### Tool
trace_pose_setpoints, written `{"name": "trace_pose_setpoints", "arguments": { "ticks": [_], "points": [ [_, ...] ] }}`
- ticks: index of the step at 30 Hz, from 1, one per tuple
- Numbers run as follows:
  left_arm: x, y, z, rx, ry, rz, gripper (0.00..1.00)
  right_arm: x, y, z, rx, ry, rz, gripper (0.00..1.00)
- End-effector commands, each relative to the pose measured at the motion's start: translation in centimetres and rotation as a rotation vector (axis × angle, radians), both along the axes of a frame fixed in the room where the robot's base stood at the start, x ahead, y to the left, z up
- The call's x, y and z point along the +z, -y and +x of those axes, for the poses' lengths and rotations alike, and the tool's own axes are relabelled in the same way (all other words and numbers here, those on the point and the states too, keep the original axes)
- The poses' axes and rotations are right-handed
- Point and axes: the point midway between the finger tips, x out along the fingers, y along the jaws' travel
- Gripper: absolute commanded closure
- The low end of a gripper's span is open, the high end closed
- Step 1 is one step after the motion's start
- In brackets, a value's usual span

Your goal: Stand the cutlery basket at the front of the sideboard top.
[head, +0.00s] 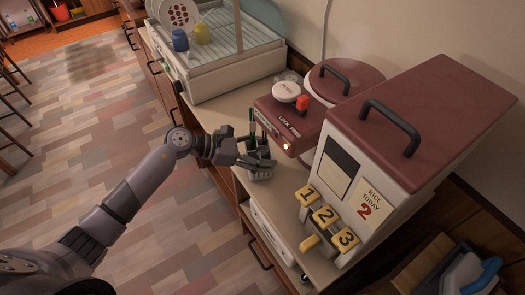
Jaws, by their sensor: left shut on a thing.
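The pale cutlery basket (261,174) is at the front part of the sideboard top (218,107), mostly hidden by my left gripper. Upright dark and green cutlery handles (252,117) stick up above it. My left gripper (259,161) is shut on the basket from the left side. The basket looks upright. I cannot tell if its base touches the top. My right gripper is not in view.
The tall rice dispenser (420,120) with yellow numbered keys is to the right. The dish dryer (230,68) with plates and cups stands farther back. A bare strip of top lies between dryer and basket.

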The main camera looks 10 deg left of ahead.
Motion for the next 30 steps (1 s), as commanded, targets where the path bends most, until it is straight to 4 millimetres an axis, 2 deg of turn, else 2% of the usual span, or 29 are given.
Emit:
{"name": "trace_pose_setpoints", "arguments": {
  "ticks": [1,2,11,23,30],
  "points": [
    [-0.3,0.0,0.0,0.000,0.001,0.000,0.64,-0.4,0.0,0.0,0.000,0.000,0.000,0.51],
    [-0.2,0.0,0.0,0.000,0.000,0.000,0.34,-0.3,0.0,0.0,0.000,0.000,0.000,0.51],
    [-0.1,0.0,0.0,0.000,0.000,0.000,0.14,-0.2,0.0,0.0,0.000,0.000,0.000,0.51],
    [0.4,0.0,0.0,0.000,0.000,0.000,0.14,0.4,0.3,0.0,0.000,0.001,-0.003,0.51],
    [1.4,-4.0,-1.6,0.001,0.000,0.006,0.14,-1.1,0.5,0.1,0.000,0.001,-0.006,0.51]
  ]
}}
